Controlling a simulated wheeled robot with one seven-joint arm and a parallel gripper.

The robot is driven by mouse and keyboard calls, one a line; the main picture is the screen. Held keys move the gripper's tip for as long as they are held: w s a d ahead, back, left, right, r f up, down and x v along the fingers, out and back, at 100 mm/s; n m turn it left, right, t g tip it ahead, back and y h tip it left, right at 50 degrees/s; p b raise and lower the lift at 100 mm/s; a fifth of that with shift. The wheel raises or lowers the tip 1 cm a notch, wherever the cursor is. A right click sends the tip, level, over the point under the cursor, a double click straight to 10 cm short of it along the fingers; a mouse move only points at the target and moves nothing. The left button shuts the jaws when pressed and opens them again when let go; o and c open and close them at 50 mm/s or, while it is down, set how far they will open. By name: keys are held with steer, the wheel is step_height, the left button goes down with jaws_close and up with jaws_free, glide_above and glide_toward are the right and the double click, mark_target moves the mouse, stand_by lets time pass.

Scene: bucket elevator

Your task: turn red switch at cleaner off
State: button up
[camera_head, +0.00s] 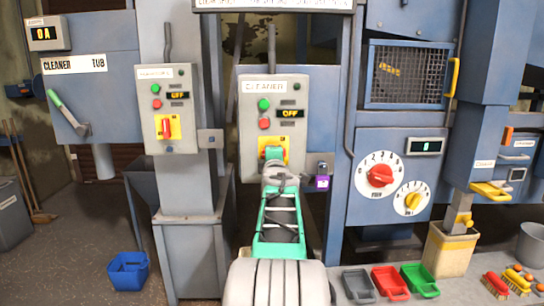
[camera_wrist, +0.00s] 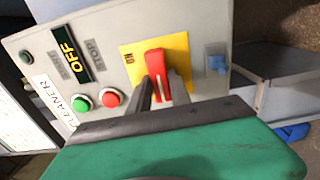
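The cleaner panel (camera_head: 251,105) is a grey box in the middle of the head view, with a green button, a red button and a display reading OFF. Its red switch (camera_wrist: 155,68) sits on a yellow plate (camera_wrist: 180,47) in the wrist view, with an ON mark at the plate's left edge. My gripper (camera_wrist: 160,86) has one dark finger on each side of the red handle, close against it. In the head view my gripper (camera_head: 274,156) covers the handle, and only part of the yellow plate shows.
A similar panel (camera_head: 166,105) with its own red switch, also reading OFF, stands to the left. A purple padlock (camera_head: 322,182) hangs close to the right of the cleaner panel. A blue bucket (camera_head: 128,270) is on the floor. Coloured trays (camera_head: 390,282) lie at lower right.

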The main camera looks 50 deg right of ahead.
steer(key=o, duration=0.4)
steer(key=shift+c, duration=0.2)
steer(key=v, duration=0.7)
steer(key=shift+s+a, duration=0.25)
